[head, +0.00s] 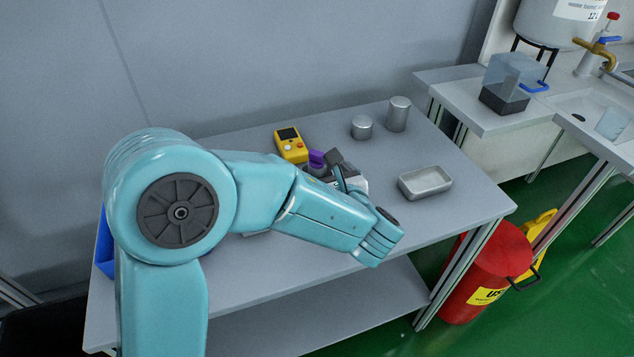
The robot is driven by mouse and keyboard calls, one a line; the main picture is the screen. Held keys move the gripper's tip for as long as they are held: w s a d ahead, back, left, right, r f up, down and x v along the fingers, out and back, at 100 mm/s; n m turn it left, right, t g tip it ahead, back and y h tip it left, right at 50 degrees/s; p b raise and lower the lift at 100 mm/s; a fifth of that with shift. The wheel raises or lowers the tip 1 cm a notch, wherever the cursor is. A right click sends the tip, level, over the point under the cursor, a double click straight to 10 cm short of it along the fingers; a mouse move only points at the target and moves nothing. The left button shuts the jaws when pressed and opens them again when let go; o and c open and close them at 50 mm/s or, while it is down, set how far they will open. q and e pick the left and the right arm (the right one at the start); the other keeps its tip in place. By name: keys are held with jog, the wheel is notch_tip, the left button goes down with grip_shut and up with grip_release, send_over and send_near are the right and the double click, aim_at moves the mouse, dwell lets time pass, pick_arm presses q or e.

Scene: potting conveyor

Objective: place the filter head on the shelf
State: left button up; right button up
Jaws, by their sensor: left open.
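A small item with a purple top (317,157) and a dark body sits on the grey table (250,280), partly behind my left arm. I cannot tell for sure whether it is the filter head. My left gripper (338,170) shows only in part behind my teal forearm, close to the right of the purple-topped item. It is open, and I see nothing held in it. A lower shelf (335,310) runs under the tabletop and its visible part is bare. My right gripper is not in view.
A yellow handheld device (290,145), two grey cylinders (398,114) (362,127) and a shallow metal tray (425,181) stand on the table. A red bin (490,265) is at the right. The table's front right is clear.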

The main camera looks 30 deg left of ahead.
pick_arm(q)
jog(key=x, duration=0.5)
jog(key=shift+w+a+f, duration=0.1)
jog(key=shift+w, duration=0.1)
jog(key=shift+c, duration=0.3)
jog(key=c, duration=1.3)
notch_tip(320, 180, up, 20)
jog(key=p, duration=0.4)
